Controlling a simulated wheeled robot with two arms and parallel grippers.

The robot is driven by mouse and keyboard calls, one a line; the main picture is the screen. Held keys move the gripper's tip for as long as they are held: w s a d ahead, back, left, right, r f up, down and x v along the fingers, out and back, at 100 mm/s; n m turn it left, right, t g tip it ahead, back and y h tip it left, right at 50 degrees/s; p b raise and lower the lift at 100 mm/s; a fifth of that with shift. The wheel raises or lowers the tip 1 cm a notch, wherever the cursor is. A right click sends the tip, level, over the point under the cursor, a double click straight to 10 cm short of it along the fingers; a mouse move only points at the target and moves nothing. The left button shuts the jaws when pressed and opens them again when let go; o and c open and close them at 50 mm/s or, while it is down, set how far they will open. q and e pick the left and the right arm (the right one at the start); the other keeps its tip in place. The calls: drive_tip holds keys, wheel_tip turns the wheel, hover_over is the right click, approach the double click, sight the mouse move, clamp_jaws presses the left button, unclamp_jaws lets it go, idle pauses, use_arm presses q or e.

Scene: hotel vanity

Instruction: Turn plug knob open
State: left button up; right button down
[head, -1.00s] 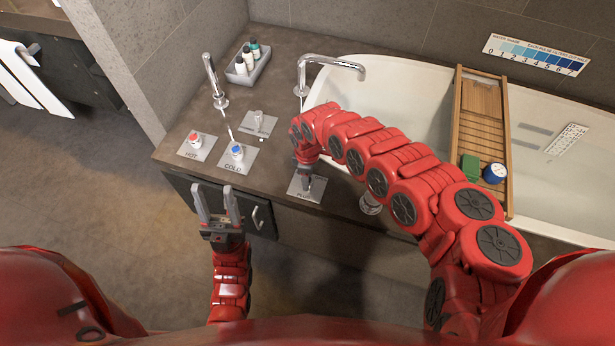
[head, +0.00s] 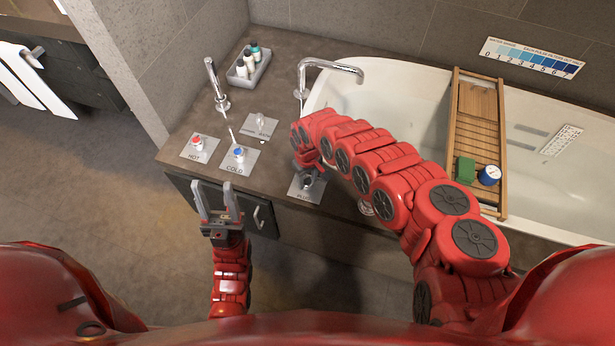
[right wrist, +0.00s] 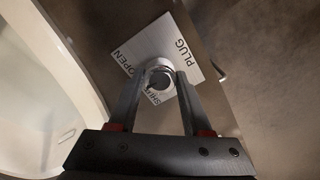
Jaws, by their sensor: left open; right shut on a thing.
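The plug plate (head: 303,194) lies on the counter in front of the tub. In the right wrist view the plate (right wrist: 183,47) shows the words PLUG, OPEN and SHUT. The round plug knob (right wrist: 159,79) stands at its middle, between the fingertips. My right gripper (right wrist: 160,80) points down at the plate and is shut on the knob. In the head view my right gripper (head: 307,181) is partly hidden by its own arm. My left gripper (head: 218,190) is open and empty, in front of the counter edge.
The hot knob (head: 198,143) and cold knob (head: 239,152) stand left of the plug plate, with another plate (head: 260,126) behind. A spout (head: 331,66) reaches over the tub (head: 395,85). A wooden rack (head: 480,110) with a green and a blue item spans the tub.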

drive_tip(key=m+p, duration=0.1)
drive_tip(key=m, duration=0.2)
drive_tip(key=shift+r+m, duration=0.1)
drive_tip(key=shift+m, duration=0.2)
drive_tip(key=shift+m+p, duration=0.9)
drive_tip(key=shift+m, duration=0.8)
drive_tip(key=shift+c, duration=1.7)
unclamp_jaws()
